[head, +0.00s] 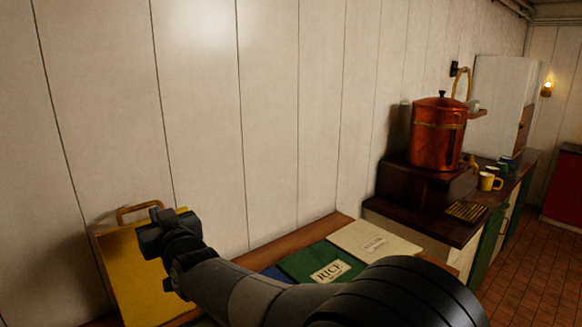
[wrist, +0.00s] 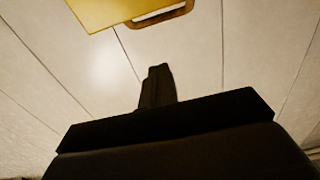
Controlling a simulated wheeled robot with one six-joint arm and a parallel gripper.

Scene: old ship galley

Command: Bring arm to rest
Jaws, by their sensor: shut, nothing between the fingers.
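My arm reaches from the lower right to the left in the head view. My gripper (head: 158,228) is at its end, in front of a yellow board (head: 135,268) that leans by the white panelled wall. In the wrist view my gripper (wrist: 157,75) shows its fingers together with nothing between them. The yellow board also shows at the top of the wrist view (wrist: 105,10), with its brown handle (wrist: 165,15). The gap between gripper and board is hard to judge.
A wooden counter (head: 338,220) along the wall holds a green RICE packet (head: 300,262) and a cream packet (head: 370,238). Farther right, a copper boiler (head: 436,135) stands on a dark raised block, with yellow mugs (head: 488,181) and a slatted tray (head: 466,210) nearby. Tiled floor (head: 520,270) lies clear at right.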

